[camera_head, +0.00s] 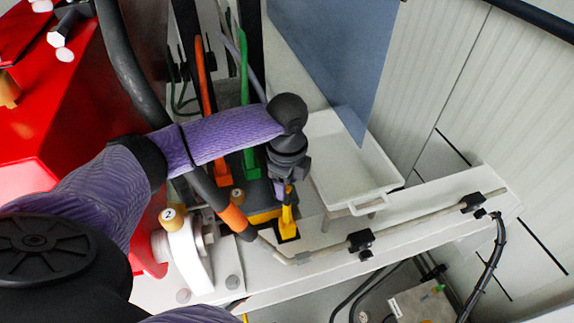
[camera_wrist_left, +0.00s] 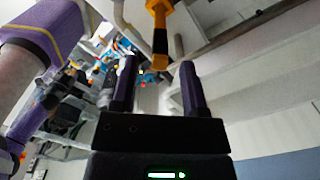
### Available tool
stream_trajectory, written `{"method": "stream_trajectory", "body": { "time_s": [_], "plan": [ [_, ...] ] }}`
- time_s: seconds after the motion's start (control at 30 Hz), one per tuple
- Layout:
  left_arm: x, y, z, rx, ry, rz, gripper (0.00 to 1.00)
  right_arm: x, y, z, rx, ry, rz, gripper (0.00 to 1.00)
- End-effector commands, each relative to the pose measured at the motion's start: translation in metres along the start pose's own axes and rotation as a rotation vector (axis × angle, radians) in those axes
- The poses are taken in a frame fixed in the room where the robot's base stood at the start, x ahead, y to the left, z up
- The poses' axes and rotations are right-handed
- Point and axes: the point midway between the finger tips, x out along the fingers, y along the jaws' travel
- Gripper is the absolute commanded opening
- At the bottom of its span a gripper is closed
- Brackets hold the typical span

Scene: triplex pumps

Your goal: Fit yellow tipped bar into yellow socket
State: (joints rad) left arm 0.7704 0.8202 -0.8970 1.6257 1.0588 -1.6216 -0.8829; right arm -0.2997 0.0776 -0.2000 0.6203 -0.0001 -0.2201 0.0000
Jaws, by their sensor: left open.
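My left gripper (camera_head: 283,186) points down above the white shelf. In the left wrist view its two purple fingers (camera_wrist_left: 157,75) are apart with nothing held between them. A yellow upright piece (camera_head: 287,217) stands just below the gripper in a yellow-edged black base (camera_head: 289,236). My right gripper is out of view.
An orange lever (camera_head: 206,90) and a green lever (camera_head: 245,95) stand left of the gripper. A white tray (camera_head: 350,165) lies to the right. A pale rod (camera_head: 415,223) runs along the shelf in black clips.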

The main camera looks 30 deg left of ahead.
Motion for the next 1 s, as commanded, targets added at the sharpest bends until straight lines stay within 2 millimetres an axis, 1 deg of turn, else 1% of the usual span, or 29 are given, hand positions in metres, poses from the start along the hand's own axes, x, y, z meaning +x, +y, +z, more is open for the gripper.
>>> {"method": "stream_trajectory", "body": {
  "time_s": [0.03,0.1,0.2,0.3,0.4,0.53,0.9,0.97,1.0],
  "plan": [
    [-0.014,-0.001,0.000,0.001,0.000,-0.007,0.57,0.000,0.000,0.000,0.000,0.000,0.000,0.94],
    [-0.036,-0.001,0.000,0.002,0.001,-0.008,0.57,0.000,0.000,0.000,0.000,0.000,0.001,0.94],
    [-0.065,-0.001,0.000,0.001,0.001,-0.006,0.57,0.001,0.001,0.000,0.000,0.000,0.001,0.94],
    [-0.088,-0.001,0.000,0.001,0.001,-0.005,0.57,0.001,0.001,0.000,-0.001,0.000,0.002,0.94],
    [-0.102,-0.001,0.000,-0.001,0.001,-0.002,0.57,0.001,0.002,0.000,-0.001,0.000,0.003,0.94],
    [-0.108,0.000,0.000,0.000,0.001,-0.001,0.57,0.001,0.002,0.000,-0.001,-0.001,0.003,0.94],
    [-0.108,0.000,0.000,-0.001,0.001,0.000,0.57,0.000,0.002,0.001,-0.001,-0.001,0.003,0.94],
    [-0.114,0.000,0.000,-0.001,0.001,-0.001,0.57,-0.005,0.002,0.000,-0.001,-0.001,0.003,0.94],
    [-0.123,0.000,0.000,-0.001,0.001,-0.001,0.57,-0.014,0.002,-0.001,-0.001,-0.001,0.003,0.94]
  ]
}}
